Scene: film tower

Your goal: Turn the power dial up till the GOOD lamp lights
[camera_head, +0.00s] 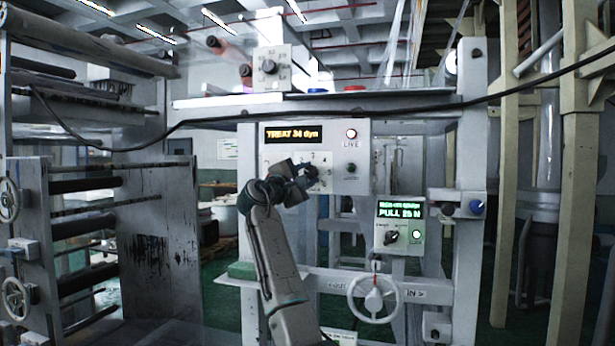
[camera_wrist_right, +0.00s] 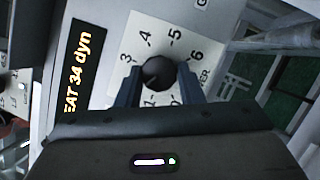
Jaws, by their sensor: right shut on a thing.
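The power dial is a round black knob (camera_wrist_right: 158,73) on a white scale plate with printed numbers in the right wrist view. In the head view the dial (camera_head: 312,173) is partly hidden by my gripper. My right gripper (camera_head: 303,178) is shut on the dial, with a finger on each side of it; the fingers also show in the right wrist view (camera_wrist_right: 159,82). The amber display (camera_head: 292,135) reads TREAT 34 dyn. A small dark green lamp (camera_head: 351,170) right of the dial looks unlit; its label is too small to read. My left gripper is not in view.
A lit lamp marked LIVE (camera_head: 351,133) sits above the dark lamp. A lower box with a green display (camera_head: 400,210) reads PULL 25 N. A handwheel (camera_head: 374,297) stands below it. A black cable (camera_head: 300,112) crosses above the panel. Rollers (camera_head: 85,185) stand at left.

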